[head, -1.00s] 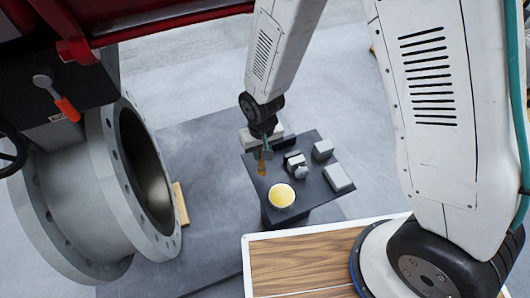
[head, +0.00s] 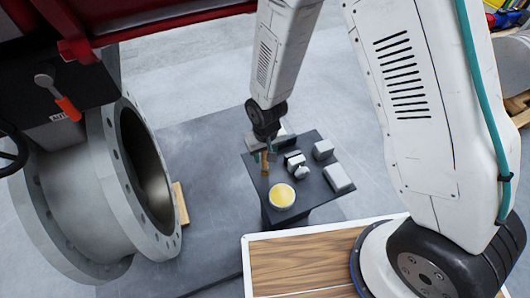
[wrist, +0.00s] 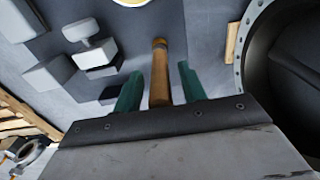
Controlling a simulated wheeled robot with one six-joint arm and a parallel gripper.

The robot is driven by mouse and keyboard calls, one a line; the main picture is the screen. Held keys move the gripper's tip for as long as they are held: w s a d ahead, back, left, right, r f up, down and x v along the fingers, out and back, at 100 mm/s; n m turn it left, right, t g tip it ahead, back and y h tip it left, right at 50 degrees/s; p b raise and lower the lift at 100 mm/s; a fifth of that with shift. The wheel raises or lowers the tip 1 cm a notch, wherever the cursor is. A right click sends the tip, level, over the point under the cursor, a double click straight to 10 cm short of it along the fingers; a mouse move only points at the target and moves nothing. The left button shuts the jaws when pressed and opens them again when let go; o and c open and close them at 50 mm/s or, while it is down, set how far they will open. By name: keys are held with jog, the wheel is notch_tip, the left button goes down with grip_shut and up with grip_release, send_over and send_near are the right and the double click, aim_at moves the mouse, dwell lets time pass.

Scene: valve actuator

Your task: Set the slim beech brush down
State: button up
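The slim beech brush (head: 265,167) shows as a narrow brown handle over the dark stand top (head: 311,205). In the wrist view the handle (wrist: 160,88) runs between the two green fingers, and its rounded end points away from the wrist. My gripper (wrist: 160,72) is open, with a gap on each side of the handle. In the head view my gripper (head: 265,155) is low over the back left part of the stand. The brush's other end is hidden by the gripper. I cannot tell whether the handle rests fully on the stand.
A round tin with a yellow top (head: 281,196) stands in front of the brush. Grey blocks (head: 323,150) and a small grey knobbed piece (head: 299,170) lie to the right. A large flanged pipe (head: 110,190) is at left; a wood-topped table (head: 300,265) is in front.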

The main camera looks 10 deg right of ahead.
notch_tip(320, 180, up, 12)
jog(key=shift+s+r, duration=0.15)
dwell(0.6)
jog(key=s+d+r+m, duration=0.1)
jog(key=s+d+r, duration=0.1)
jog(key=d+r, duration=0.5)
jog(key=s+d+r+m, duration=0.15)
jog(key=d+r, duration=0.35)
jog(key=r, duration=0.5)
jog(key=s+d+r, duration=0.4)
jog(key=s, duration=0.4)
jog(key=s+d+r, duration=0.4)
jog(key=s, duration=0.3)
jog(key=shift+s+d+r+m+t, duration=0.35)
jog(key=shift+s+r+t, duration=0.05)
